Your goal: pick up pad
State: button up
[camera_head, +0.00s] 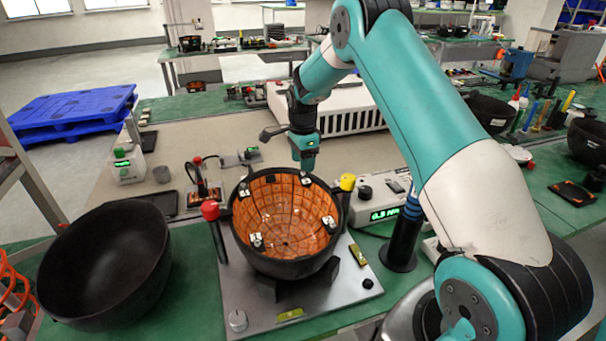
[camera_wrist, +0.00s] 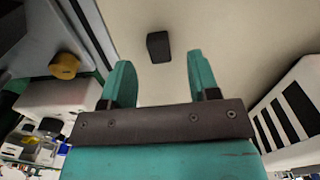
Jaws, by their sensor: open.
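A small black block (camera_wrist: 158,47), which looks like the pad, lies on a beige surface in the wrist view. It sits beyond and between my fingertips, apart from both. I cannot surely match it to a thing in the head view. My gripper (camera_wrist: 157,78) has its two teal fingers spread wide with nothing between them. In the head view my gripper (camera_head: 306,164) hangs just above and behind the far rim of the orange-lined bowl (camera_head: 283,218).
The bowl stands on a grey metal plate (camera_head: 352,286) with red and yellow knobs on posts around it. A white slotted box (camera_head: 352,115) is behind my gripper. A large black bowl (camera_head: 105,265) stands at left. The beige bench (camera_head: 190,140) has free room.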

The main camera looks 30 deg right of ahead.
notch_tip(320, 180, down, 3)
jog(key=shift+f, duration=0.2)
jog(key=shift+c, duration=0.4)
jog(key=c, duration=0.9)
jog(key=shift+c, duration=0.2)
jog(key=shift+r, duration=0.15)
